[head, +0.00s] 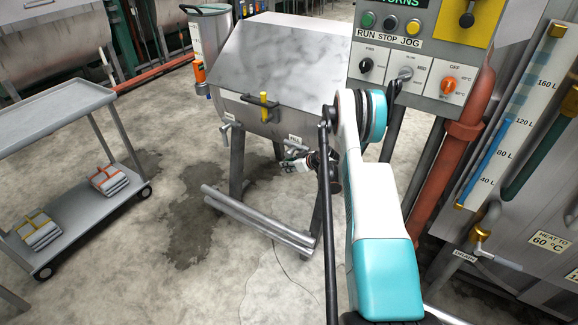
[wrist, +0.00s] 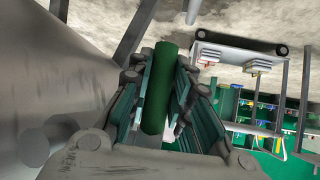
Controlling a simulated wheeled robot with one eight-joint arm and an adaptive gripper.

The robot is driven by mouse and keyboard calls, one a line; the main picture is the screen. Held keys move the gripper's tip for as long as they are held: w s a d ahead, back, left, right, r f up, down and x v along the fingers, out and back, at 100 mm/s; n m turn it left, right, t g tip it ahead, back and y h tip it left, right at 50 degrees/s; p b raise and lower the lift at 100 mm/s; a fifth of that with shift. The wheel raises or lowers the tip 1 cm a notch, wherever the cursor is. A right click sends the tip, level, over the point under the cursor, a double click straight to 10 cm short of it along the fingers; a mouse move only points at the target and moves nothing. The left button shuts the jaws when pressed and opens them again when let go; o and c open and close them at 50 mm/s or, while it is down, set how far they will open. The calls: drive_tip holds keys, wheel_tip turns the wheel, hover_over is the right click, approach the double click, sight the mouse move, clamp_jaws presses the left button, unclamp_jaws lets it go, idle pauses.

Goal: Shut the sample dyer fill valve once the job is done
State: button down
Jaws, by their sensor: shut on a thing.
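The sample dyer (head: 275,55) is a steel drum with a sloped lid on tubular legs, left of my arm in the head view. A small label (head: 295,139) on its lower right front, too small to read surely, sits by the valve area. My gripper (head: 316,161) is at that lower right corner, partly hidden behind my arm. In the wrist view my gripper (wrist: 165,70) is shut around a dark green handle (wrist: 155,105), apparently the fill valve's lever. The drum's curved side (wrist: 55,70) is close on the left. The valve body is hidden.
A second tap (head: 227,132) is on the drum's lower left. A grey trolley (head: 52,112) with bundles stands left. A control panel (head: 428,65) and red pipe (head: 440,180) are close right of my arm. The floor between trolley and dyer is clear, with wet patches.

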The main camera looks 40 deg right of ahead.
drive_tip(key=c, duration=1.4)
unclamp_jaws()
drive_tip(key=shift+w, duration=0.1)
drive_tip(key=shift+c, duration=0.2)
drive_tip(key=v, duration=1.2)
